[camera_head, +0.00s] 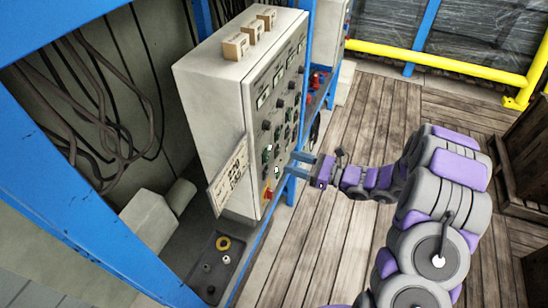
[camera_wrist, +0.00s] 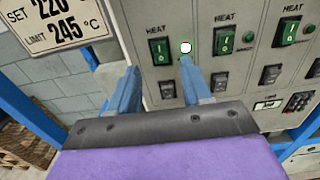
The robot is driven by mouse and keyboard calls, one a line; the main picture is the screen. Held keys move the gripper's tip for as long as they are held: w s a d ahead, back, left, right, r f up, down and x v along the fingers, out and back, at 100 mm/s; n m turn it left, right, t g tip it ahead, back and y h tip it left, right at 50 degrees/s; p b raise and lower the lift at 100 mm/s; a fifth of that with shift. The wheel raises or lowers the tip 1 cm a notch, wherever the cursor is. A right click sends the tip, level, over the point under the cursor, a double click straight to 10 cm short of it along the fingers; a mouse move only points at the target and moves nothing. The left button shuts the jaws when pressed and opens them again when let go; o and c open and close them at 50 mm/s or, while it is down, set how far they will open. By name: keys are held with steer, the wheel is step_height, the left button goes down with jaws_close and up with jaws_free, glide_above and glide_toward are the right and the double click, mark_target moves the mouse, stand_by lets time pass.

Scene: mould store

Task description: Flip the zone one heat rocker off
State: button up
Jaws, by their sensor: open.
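The control cabinet (camera_head: 215,100) stands left of centre in the head view, its panel facing right. In the wrist view a row of green rockers labelled HEAT crosses the panel: the leftmost (camera_wrist: 160,50), a middle one (camera_wrist: 224,40) and a right one (camera_wrist: 288,32). No zone number is readable. A bright white lamp (camera_wrist: 186,48) glows beside the leftmost rocker; the lamps by the others are dull green. My gripper (camera_wrist: 160,76) is open and empty, its blue fingers below and to either side of the leftmost rocker. In the head view my gripper (camera_head: 294,165) is at the panel's lower part; contact is unclear.
Black switches (camera_wrist: 219,82) sit under the heat rockers. A red-and-yellow button (camera_head: 267,194) is low on the panel. A temperature sign (camera_head: 229,178) sticks out at the cabinet's side.

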mark_target(267, 154)
steer(key=b+x, duration=0.1)
steer(key=x, duration=0.6)
steer(key=shift+a, duration=0.25)
jaws_close()
